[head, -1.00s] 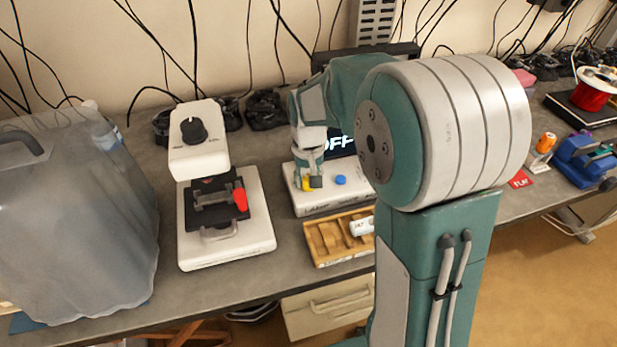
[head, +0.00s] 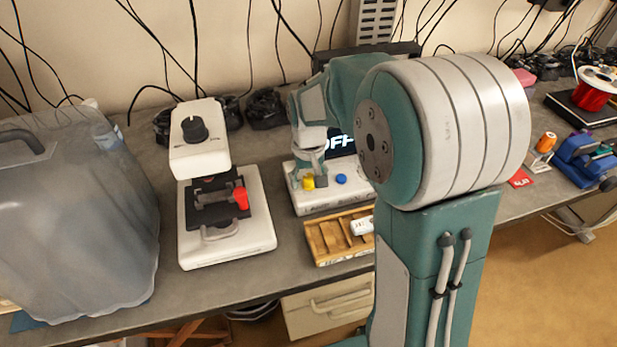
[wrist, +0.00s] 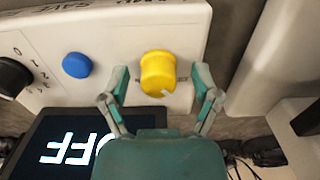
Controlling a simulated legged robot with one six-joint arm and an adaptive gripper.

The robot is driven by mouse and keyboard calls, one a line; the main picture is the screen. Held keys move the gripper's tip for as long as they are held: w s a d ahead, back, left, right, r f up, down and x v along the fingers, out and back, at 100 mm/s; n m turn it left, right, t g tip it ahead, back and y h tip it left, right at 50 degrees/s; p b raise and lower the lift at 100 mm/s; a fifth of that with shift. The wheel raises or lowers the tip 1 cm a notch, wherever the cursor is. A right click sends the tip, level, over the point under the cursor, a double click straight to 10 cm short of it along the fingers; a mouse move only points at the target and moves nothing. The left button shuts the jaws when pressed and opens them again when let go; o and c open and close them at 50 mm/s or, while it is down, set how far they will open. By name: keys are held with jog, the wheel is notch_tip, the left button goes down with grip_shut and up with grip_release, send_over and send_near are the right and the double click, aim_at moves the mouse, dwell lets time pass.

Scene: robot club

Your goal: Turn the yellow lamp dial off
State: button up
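The yellow lamp dial (wrist: 158,72) is on a white device (wrist: 130,50). It has a pale pointer mark on its lower edge in the wrist view. In the head view the dial (head: 308,182) shows at the device's left end. My gripper (wrist: 159,80) is open, with one finger on each side of the dial and a visible gap to both. In the head view my gripper (head: 314,174) is right at the dial, partly in front of the device. A dark screen (wrist: 68,150) on the device reads OFF, upside down in the wrist view.
A blue knob (wrist: 77,65) and a black numbered dial (wrist: 12,76) share the device's top. A wooden tray (head: 322,240) lies in front of it. A white microscope-like instrument (head: 250,240) stands to the left, with bare bench between.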

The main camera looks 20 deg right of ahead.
aim_at(308, 177)
jog(key=shift+w+r, duration=0.1)
notch_tip(308, 177, up, 12)
dwell(0.6)
jog(key=s+r+t, duration=0.1)
jog(key=s+t, duration=0.4)
jog(key=s, duration=1.6)
jog(key=shift+r+t, duration=0.15)
jog(key=shift+t, duration=0.15)
jog(key=shift+w, duration=0.1)
